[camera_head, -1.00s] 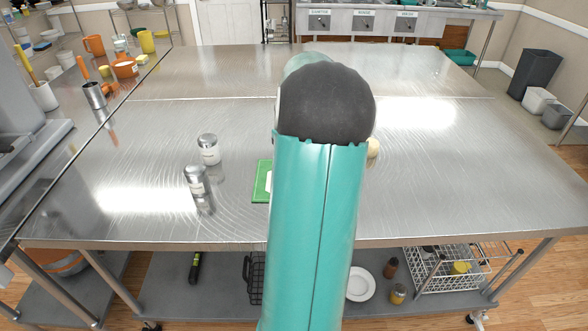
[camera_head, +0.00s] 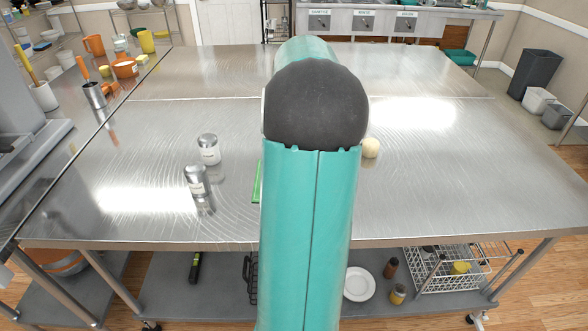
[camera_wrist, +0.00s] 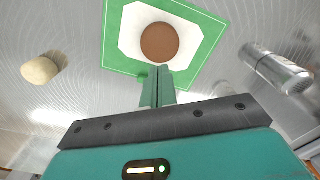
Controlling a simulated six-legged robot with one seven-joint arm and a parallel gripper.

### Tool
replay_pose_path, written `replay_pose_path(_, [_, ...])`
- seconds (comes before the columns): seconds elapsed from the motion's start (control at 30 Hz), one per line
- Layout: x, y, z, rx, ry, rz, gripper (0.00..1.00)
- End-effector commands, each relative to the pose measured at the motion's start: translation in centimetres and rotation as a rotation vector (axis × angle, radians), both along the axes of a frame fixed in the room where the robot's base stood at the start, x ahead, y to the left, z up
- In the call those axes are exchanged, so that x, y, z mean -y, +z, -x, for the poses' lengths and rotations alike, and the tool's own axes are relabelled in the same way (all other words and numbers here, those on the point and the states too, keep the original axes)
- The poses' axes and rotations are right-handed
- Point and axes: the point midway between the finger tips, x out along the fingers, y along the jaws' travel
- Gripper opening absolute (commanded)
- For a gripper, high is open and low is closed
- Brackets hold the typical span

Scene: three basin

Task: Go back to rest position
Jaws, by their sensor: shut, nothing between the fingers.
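My gripper (camera_wrist: 158,72) shows in the wrist view with its two green fingers together and nothing between them. It is above the table, by the edge of a green board (camera_wrist: 199,17) with a white eight-sided patch and a round brown thing (camera_wrist: 159,43) on it. In the head view my teal arm hides the gripper and most of the green board (camera_head: 257,182); only the board's left edge shows.
Two silver shakers (camera_head: 208,150) (camera_head: 196,182) stand left of my arm. A pale round thing (camera_head: 370,148) sits just right of it. The steel table (camera_head: 470,170) is clear at the right. A lower shelf holds a white plate (camera_head: 359,284).

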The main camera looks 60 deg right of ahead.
Motion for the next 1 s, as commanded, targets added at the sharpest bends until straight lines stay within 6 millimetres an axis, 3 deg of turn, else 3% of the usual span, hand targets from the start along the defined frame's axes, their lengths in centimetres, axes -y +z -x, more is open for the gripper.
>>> replay_pose_path(0.37, [0.0, 0.0, 0.0, 0.0, 0.0, 0.0, 0.0])
replay_pose_path(0.47, [-0.8, 0.3, -0.8, 0.0, 0.012, 0.008, 0.0])
replay_pose_path(0.53, [-2.3, 1.0, -2.1, 0.001, 0.034, 0.024, 0.0])
replay_pose_path(0.67, [-7.5, 2.9, -5.8, 0.011, 0.096, 0.072, 0.0])
replay_pose_path(0.8, [-14.8, 4.9, -9.1, 0.04, 0.171, 0.13, 0.0])
replay_pose_path(1.0, [-25.1, 6.8, -11.1, 0.113, 0.273, 0.191, 0.0])
